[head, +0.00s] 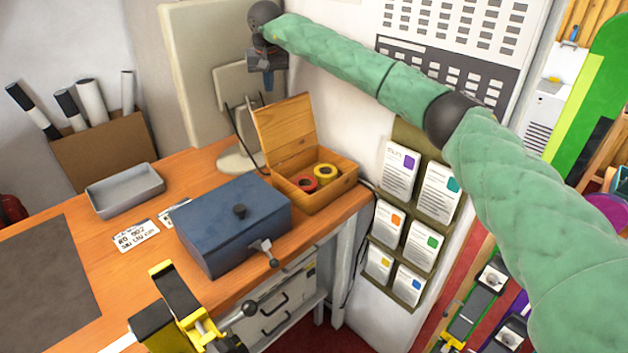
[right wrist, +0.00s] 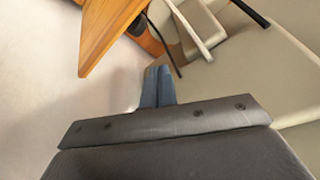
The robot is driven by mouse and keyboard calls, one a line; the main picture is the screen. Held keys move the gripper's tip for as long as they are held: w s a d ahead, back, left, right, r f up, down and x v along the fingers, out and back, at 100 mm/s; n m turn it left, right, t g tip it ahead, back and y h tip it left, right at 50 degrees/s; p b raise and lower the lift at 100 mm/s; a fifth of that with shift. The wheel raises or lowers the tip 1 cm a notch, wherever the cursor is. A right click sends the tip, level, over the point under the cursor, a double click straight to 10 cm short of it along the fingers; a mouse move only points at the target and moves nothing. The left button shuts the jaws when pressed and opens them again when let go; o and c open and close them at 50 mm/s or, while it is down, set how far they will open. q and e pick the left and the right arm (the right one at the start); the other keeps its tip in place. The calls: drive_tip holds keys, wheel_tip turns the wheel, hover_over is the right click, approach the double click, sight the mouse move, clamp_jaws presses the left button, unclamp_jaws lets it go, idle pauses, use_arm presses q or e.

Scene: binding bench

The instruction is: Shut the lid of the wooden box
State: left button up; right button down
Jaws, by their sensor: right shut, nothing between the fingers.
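The wooden box (head: 318,190) stands at the back right of the bench. Its lid (head: 285,133) is open and stands up, tilted back. Inside the box lie a red roll (head: 303,184) and a yellow roll (head: 326,172). My right gripper (head: 267,84) is above and behind the raised lid's top edge, pointing down, shut and empty. In the right wrist view its closed fingers (right wrist: 158,86) show below the lid (right wrist: 105,32), apart from it in the picture. My left gripper is not in view.
A blue metal box (head: 232,222) with a knob stands in front of the wooden box. A monitor (head: 242,160) is behind, close to my right gripper. A grey tray (head: 125,190) lies left. A yellow and black tool (head: 178,312) is at the front edge. A wall with cards is at right.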

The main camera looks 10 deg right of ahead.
drive_tip(key=shift+f+b, duration=1.4)
drive_tip(key=shift+f, duration=1.45)
drive_tip(key=shift+d, duration=0.15)
